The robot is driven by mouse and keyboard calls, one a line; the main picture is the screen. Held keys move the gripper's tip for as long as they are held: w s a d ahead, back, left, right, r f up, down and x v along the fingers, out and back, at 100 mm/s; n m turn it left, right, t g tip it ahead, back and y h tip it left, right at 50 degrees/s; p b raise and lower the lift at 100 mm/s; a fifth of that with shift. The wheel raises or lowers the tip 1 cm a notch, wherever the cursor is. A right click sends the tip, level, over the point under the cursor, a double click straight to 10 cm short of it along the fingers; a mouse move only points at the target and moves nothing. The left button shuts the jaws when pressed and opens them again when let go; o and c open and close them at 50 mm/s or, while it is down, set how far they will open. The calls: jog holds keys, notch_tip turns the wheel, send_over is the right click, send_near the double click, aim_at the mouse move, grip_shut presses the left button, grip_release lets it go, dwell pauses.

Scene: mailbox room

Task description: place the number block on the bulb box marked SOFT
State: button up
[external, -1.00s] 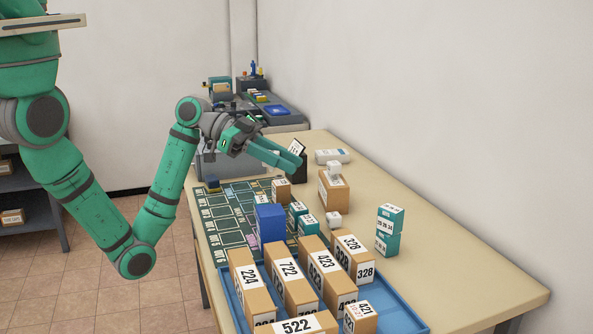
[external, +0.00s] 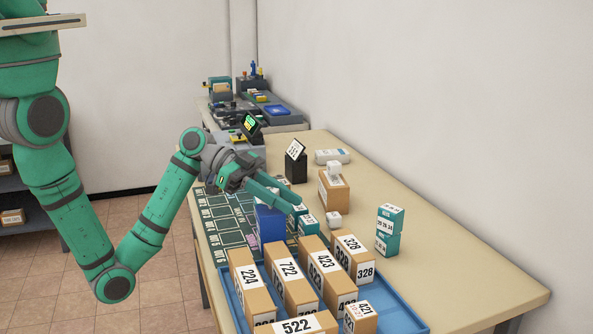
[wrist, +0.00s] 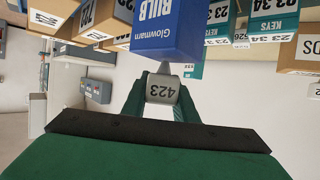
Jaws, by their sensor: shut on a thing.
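My gripper (wrist: 163,98) is shut on a small grey number block (wrist: 162,90), which reads 423 upside down in the wrist view. The block is hidden in the external view, where my gripper (external: 297,204) is over the mat beside the upper part of a blue bulb box (external: 270,224). The bulb box (wrist: 168,28) shows in the wrist view just past the block, with "Glowmarn BULB" on it. I cannot read a SOFT mark on it. I cannot tell whether the block touches the box.
Teal KEYS boxes (external: 308,224) stand right of the bulb box, and more (external: 388,230) are stacked farther right. A blue tray (external: 398,315) of numbered cartons is in front. A carton (external: 334,195) and a black card stand (external: 296,168) are behind.

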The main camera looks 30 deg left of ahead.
jog(key=shift+f, duration=0.1)
jog(key=o, duration=1)
jog(key=shift+o, duration=0.2)
jog(key=shift+a+r, duration=0.25)
jog(key=shift+a, duration=0.05)
jog(key=v, duration=1.1)
jog(key=shift+a, duration=0.2)
